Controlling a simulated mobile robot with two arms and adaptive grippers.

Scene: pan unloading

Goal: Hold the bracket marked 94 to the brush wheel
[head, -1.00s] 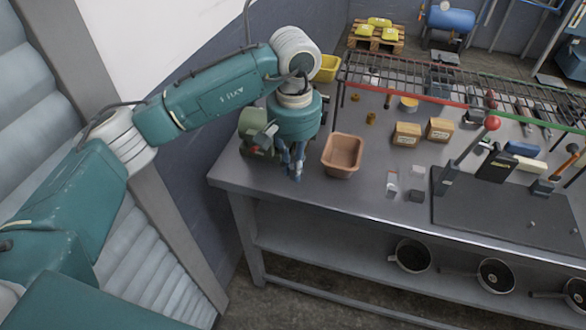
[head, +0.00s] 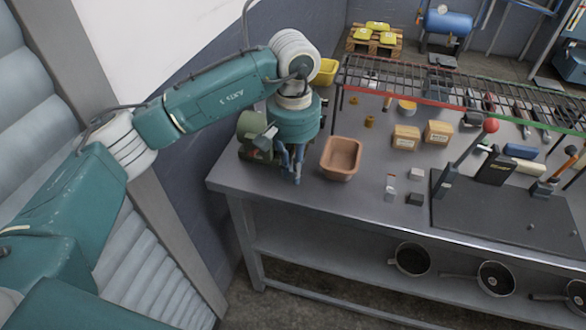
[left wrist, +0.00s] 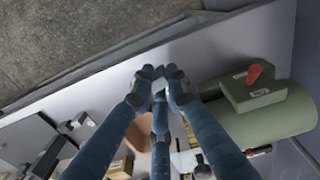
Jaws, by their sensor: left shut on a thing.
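My left gripper (head: 295,176) points down over the bench's left end, just right of the green grinder-like machine (head: 250,128). In the left wrist view, its blue fingers (left wrist: 159,82) are shut on a small pale metal piece (left wrist: 159,86), presumably the bracket. The fingers cover most of it and no number is readable. The green machine (left wrist: 268,118) with a red switch stands to the right of the fingers there, apart from the piece. The brush wheel cannot be made out clearly in either view. My right gripper is not in view.
A terracotta bin (head: 341,157) stands just right of my gripper. Two cardboard boxes (head: 405,137) and a wire rack (head: 440,80) are behind. The bench's front edge is close.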

